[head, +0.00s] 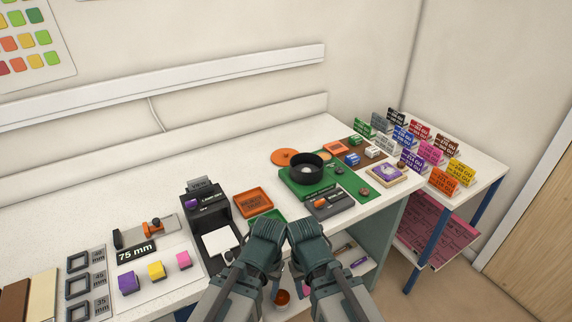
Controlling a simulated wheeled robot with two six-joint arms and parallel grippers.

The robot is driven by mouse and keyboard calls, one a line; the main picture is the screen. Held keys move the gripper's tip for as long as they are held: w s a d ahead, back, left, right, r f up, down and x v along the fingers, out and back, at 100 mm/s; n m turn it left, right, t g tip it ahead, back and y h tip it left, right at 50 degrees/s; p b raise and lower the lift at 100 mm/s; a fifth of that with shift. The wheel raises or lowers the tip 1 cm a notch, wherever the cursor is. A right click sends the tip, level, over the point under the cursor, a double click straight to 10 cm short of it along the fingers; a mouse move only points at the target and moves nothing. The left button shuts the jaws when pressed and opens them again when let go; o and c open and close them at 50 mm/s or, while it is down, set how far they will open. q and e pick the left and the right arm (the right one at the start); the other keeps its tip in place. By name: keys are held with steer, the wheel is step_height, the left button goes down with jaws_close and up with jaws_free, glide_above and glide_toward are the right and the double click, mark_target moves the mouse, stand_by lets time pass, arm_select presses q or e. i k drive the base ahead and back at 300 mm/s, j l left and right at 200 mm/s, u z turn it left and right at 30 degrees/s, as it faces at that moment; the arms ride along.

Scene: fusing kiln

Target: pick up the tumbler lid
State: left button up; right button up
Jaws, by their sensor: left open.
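A flat orange disc (284,157), which looks like the tumbler lid, lies on the white table at the back, just left of a black round tumbler bowl (306,165). The bowl is open at the top and stands on a green base (300,189). My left gripper (267,229) is open and empty near the table's front edge, in front of and below the disc in the picture. My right gripper (305,229) is close beside it; its fingers are too hidden to tell their state. Both are apart from the disc.
An orange tray (252,202) and a black machine (205,205) stand left of the tumbler. A dark device (329,205) lies in front of it. Small boxes lie to the right on green and brown mats. Bare table (235,160) lies left of the disc.

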mark_target(281, 156)
steer(key=k+l+z, duration=0.1)
steer(key=i+l+z, duration=0.25)
steer(key=l, duration=0.2)
steer(key=i+l+z, duration=0.3)
steer(key=i+l, duration=0.1)
